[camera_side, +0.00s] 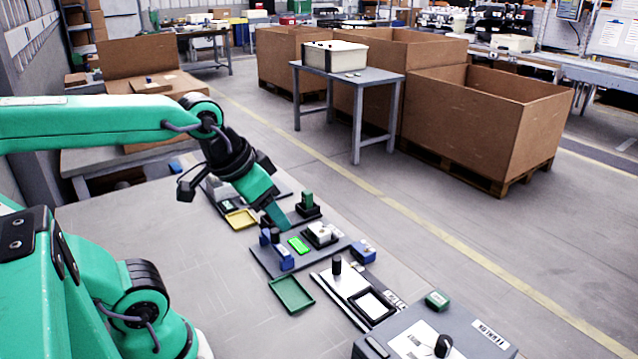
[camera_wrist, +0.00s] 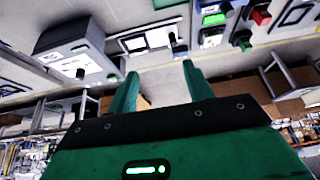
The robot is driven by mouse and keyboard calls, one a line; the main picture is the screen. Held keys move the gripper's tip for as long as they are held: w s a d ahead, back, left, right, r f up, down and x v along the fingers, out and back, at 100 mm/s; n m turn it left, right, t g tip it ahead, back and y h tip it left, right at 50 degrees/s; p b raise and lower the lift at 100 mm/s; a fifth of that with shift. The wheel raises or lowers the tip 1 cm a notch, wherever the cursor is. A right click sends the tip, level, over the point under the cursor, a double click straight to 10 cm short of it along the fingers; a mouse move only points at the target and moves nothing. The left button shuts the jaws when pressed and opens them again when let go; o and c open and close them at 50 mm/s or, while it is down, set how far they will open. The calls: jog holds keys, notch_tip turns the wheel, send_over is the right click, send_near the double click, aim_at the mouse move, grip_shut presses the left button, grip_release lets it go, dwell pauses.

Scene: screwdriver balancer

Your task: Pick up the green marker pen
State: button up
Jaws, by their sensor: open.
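I cannot make out a green marker pen for certain in either view. Green items in the side view are a bright green flat piece (camera_side: 300,245) on a dark board, a small green block (camera_side: 437,299) on a grey box, and a dark green upright block (camera_side: 307,200). My gripper (camera_side: 277,216) hangs above the dark board, pointing down and to the right. In the wrist view my gripper (camera_wrist: 160,88) has its two green fingers spread, with nothing seen between them. A bright green piece (camera_wrist: 213,19) shows at the top right there.
A green tray (camera_side: 291,293) and a yellow tray (camera_side: 241,218) lie on the table. A blue block (camera_side: 363,251), a black-and-white plate with a knob (camera_side: 337,266) and a grey box with a dial (camera_side: 442,346) stand nearby. The table's front left is clear.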

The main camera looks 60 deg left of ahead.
jog(key=w+a+r+g, duration=0.1)
jog(key=w+a, duration=0.1)
jog(key=w, duration=0.2)
jog(key=w+a+r, duration=0.2)
jog(key=w+a, duration=0.1)
jog(key=w, duration=0.2)
jog(key=g, duration=0.4)
send_over(307, 191)
notch_tip(307, 191, down, 16)
jog(key=shift+s+d+r, duration=0.1)
jog(key=shift+d, duration=0.05)
jog(key=shift+a+f, duration=0.2)
jog(key=shift+f, duration=0.05)
jog(key=shift+d+f, duration=0.15)
jog(key=shift+f, duration=3.75)
jog(key=c, duration=1.1)
jog(key=shift+o, duration=0.2)
